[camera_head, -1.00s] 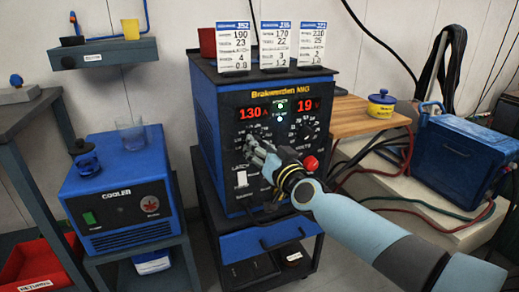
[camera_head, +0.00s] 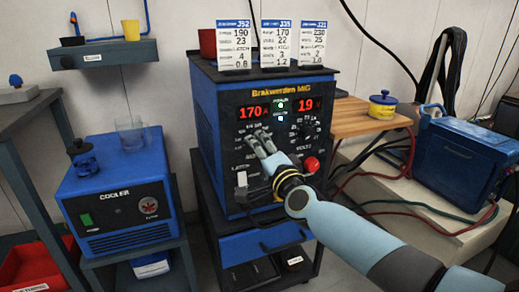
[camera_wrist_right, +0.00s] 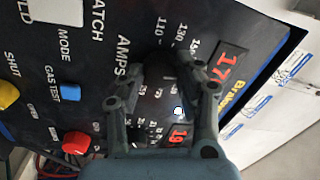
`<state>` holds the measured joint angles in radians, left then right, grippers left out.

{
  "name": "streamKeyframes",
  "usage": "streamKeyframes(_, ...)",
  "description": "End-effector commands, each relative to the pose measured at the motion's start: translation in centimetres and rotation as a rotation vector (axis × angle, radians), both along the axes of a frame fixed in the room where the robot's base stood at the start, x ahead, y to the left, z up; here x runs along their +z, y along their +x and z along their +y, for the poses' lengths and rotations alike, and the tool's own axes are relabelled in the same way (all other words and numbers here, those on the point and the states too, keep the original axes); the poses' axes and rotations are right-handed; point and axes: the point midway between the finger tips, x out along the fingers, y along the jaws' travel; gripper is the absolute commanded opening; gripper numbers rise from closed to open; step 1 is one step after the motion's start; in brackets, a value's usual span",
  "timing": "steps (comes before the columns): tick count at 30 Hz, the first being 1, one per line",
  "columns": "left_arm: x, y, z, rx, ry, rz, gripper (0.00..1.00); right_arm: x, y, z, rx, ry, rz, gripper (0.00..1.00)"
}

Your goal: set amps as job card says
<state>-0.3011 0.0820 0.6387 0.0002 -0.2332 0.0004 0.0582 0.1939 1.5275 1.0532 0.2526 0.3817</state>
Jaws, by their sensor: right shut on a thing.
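The blue Brakwerden MIG welder (camera_head: 207,125) stands in the middle of the head view. Its red amps display (camera_head: 253,111) reads 170 A; the volts display (camera_head: 309,105) reads 19. My right gripper (camera_head: 260,142) is at the amps dial below the amps display. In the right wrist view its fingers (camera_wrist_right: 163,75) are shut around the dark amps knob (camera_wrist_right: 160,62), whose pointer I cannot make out. Three job cards stand on top of the welder: J52 (camera_head: 234,46) says 190, J35 (camera_head: 276,45) says 170, J21 (camera_head: 312,44) says 230. My left gripper is out of view.
The volts knob (camera_head: 304,131) and red button (camera_head: 312,164) lie right of my gripper. A white switch (camera_head: 241,179) is below it. A blue cooler (camera_head: 118,200) stands left; a wooden shelf (camera_head: 352,117) with a blue-yellow tin (camera_head: 382,105) is at right.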

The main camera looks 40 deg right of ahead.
Motion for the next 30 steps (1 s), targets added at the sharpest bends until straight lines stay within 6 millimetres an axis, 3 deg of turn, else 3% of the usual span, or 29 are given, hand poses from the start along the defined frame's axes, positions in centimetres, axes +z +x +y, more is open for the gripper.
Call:
streamKeyframes(15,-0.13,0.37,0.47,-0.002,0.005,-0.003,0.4,-0.13,-0.01,0.1,0.0,0.317,-0.074,0.02)
streamKeyframes(30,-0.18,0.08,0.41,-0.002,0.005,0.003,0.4,-0.14,-0.02,0.09,-0.001,0.37,-0.087,0.02)
